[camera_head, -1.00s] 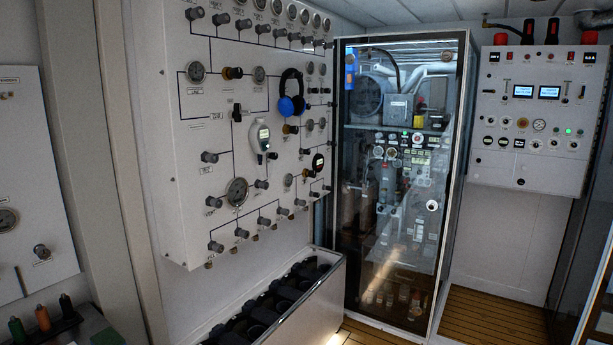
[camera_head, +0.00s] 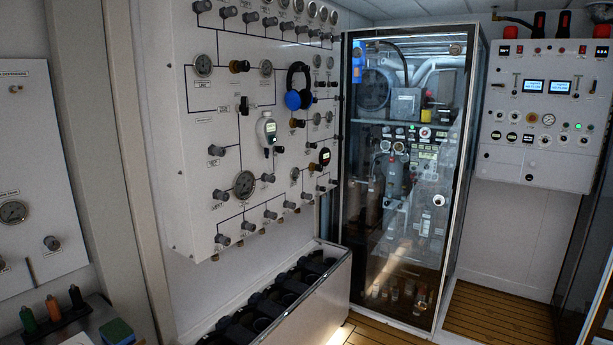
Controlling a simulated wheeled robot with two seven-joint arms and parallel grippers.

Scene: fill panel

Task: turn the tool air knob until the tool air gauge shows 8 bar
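Several gauges and knobs are in view, but the labels are too small to tell which are the tool air gauge and the tool air knob. At the left edge, a side panel (camera_head: 38,150) carries a round gauge (camera_head: 13,212) and a dark-tipped knob (camera_head: 52,243) to its lower right. The large fill panel (camera_head: 165,150) carries many grey knobs and gauges, among them a large gauge (camera_head: 244,184) low on it. I cannot read the needles. Neither of my grippers is in view.
Blue headphones (camera_head: 293,99) and a handheld meter (camera_head: 266,131) hang on the fill panel. Below is a long bin (camera_head: 318,304) of dark cylinders. A glass cabinet (camera_head: 344,200) stands right of it. Small bottles (camera_head: 53,308) stand at lower left. Wooden floor (camera_head: 490,318) shows at right.

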